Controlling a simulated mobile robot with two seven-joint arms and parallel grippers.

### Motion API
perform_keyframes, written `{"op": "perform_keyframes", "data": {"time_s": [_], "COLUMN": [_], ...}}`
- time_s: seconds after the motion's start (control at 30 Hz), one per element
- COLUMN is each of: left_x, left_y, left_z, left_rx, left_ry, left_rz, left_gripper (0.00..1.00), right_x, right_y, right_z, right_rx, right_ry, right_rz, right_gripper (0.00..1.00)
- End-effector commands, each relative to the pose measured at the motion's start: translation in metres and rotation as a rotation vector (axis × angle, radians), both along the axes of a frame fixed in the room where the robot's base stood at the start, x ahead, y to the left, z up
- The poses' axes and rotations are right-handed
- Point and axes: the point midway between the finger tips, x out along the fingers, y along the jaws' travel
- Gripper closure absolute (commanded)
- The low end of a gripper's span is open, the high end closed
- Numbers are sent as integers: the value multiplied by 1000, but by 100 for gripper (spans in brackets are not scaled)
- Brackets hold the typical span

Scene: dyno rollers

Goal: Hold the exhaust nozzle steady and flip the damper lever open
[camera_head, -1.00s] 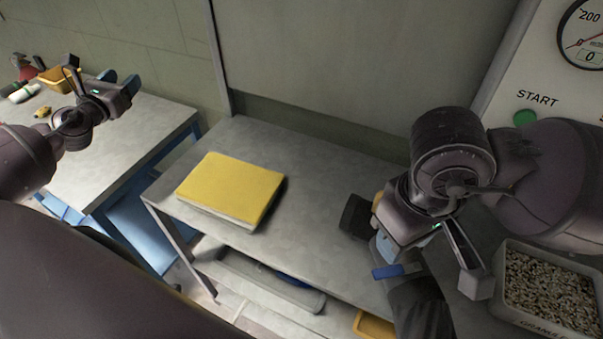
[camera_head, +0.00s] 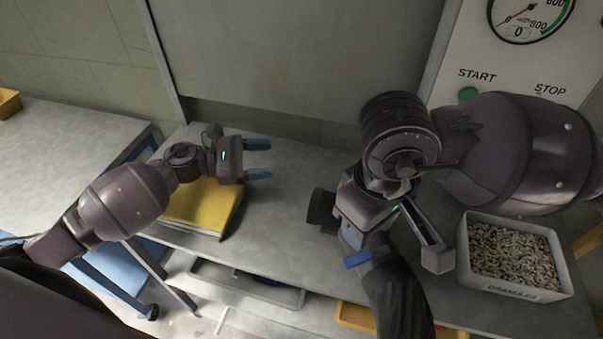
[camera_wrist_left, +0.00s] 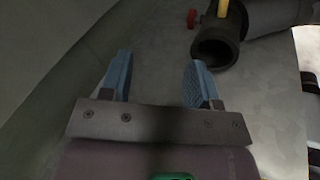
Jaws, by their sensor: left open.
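The exhaust nozzle is a dark pipe. Its open end (camera_head: 320,208) shows left of my right gripper in the head view, and the pipe (camera_wrist_left: 214,52) also shows at the upper right of the left wrist view. On it in that view are a yellow lever (camera_wrist_left: 223,8) and a red knob (camera_wrist_left: 192,18); the lever's top is cut off. My left gripper (camera_head: 260,159) is open and empty, left of the nozzle, its fingers pointing right. My right gripper (camera_head: 354,248) is at the nozzle with blue fingertips partly hidden; its grip on the pipe is unclear.
A yellow-topped block (camera_head: 205,205) lies on the grey bench (camera_head: 275,205), partly under my left arm. A bin of granules (camera_head: 515,257) stands at the right. A panel with a gauge and green START button (camera_head: 468,94) is behind. The bench between nozzle and left gripper is clear.

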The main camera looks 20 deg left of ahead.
Motion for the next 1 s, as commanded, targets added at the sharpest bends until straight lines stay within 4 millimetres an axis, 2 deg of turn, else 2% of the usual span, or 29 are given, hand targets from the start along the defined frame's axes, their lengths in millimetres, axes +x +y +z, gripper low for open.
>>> {"op": "perform_keyframes", "data": {"time_s": [0.03,0.1,0.23,0.4,0.63,1.0], "left_x": [-3,-11,-24,-33,-35,-35], "left_y": [-22,-47,-80,-100,-120,-177], "left_z": [4,8,13,17,18,18], "left_rx": [-6,-9,-19,-29,-30,-30], "left_ry": [-36,-81,-152,-201,-208,-206], "left_rz": [-82,-183,-331,-425,-437,-435], "left_gripper": [44,44,44,44,44,44], "right_x": [0,0,0,0,0,0], "right_y": [0,0,0,0,0,0], "right_z": [0,0,0,0,0,0], "right_rx": [0,0,0,0,0,0], "right_ry": [0,0,0,0,0,0], "right_rz": [0,0,0,0,0,0], "right_gripper": [57,57,57,57,57,57]}}
